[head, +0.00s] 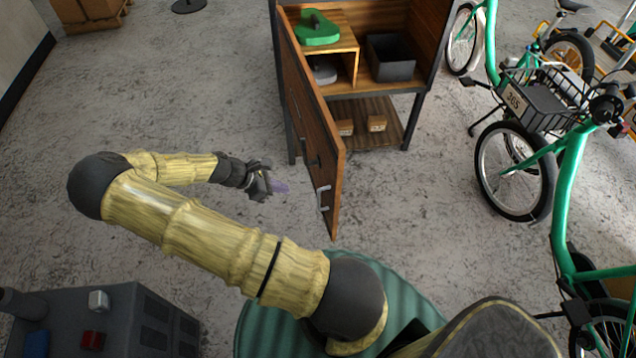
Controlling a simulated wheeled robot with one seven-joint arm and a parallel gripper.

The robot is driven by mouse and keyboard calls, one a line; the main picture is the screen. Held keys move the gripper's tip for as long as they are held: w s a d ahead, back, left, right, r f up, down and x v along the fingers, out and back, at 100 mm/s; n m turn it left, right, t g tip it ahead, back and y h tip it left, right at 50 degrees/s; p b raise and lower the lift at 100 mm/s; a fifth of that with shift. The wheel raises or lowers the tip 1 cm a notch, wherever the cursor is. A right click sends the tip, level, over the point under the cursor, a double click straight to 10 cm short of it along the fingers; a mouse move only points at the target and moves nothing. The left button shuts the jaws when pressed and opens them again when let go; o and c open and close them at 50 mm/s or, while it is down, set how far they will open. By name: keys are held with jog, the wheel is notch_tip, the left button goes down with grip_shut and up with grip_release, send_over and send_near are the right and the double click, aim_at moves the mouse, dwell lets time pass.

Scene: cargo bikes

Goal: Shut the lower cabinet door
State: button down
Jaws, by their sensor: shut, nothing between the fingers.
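The wooden cabinet door (314,130) with a dark frame stands wide open, swung out toward me from the cabinet's left side. A light metal handle (323,198) sits near its free end, and a dark fitting (309,152) is further along it. The cabinet (432,55) stands behind, its inside exposed. My gripper (276,188) is shut and empty, to the left of the door near its free end. It appears apart from the door, with floor visible between them.
Inside the cabinet are a green saddle-shaped item (317,30) and a dark bin (390,58). Small boxes (377,123) lie on the bottom shelf. Green bikes (515,170) stand at right. A grey box-like unit (105,318) is at lower left. Floor left of the door is clear.

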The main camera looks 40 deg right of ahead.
jog(key=shift+f, duration=0.1)
jog(key=p, duration=0.2)
send_near(327, 195)
notch_tip(327, 195, down, 4)
jog(key=shift+s+d+p, duration=0.15)
jog(key=shift+s+d, duration=0.15)
jog(key=shift+d, duration=0.3)
jog(key=shift+s+d+p, duration=0.15)
jog(key=shift+s+d, duration=0.2)
jog(key=shift+d, duration=0.25)
jog(key=shift+s+d+p, duration=0.15)
jog(key=shift+s+d, duration=0.15)
jog(key=shift+d, duration=0.3)
jog(key=shift+s+d, duration=0.1)
